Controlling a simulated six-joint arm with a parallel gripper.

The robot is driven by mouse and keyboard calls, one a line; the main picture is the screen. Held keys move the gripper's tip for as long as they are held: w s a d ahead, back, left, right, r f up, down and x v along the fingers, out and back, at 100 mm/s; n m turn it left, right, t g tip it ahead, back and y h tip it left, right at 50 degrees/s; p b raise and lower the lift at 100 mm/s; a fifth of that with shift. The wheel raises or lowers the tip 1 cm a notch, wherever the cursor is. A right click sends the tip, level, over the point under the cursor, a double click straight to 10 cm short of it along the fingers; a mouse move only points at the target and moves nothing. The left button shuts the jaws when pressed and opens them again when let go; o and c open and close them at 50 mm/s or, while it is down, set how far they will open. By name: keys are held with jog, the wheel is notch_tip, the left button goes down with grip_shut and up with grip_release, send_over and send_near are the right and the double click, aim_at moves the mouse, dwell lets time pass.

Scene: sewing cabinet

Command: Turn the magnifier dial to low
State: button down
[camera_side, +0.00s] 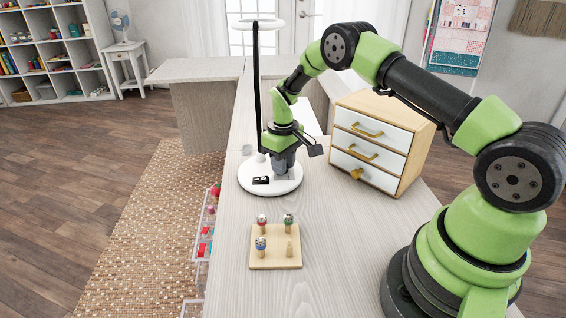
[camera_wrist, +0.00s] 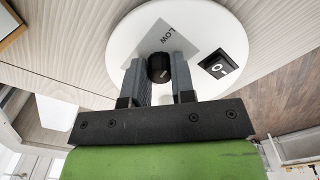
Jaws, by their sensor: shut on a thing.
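The magnifier lamp has a round white base (camera_side: 255,188), a black upright post (camera_side: 256,90) and a white ring head (camera_side: 257,24). In the wrist view, the black dial (camera_wrist: 158,68) stands on the white base (camera_wrist: 122,38) beside a grey label (camera_wrist: 172,36) reading LOW. My gripper (camera_wrist: 160,72) points down at the base, with one finger on each side of the dial, shut on it. A pale mark shows on the dial, but its exact setting is too small to tell. In the side view my gripper (camera_side: 284,174) hides the dial.
A black rocker switch (camera_wrist: 217,66) sits on the base beside the dial. A drawer cabinet (camera_side: 375,145) stands close to the right. A wooden peg board (camera_side: 275,261) with several spools lies in front. The tabletop between board and cabinet is clear.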

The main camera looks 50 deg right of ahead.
dwell(0.3)
jog(key=c, duration=1)
grip_release()
jog(key=shift+o, duration=0.2)
jog(key=shift+r, duration=0.1)
notch_tip(320, 180, up, 10)
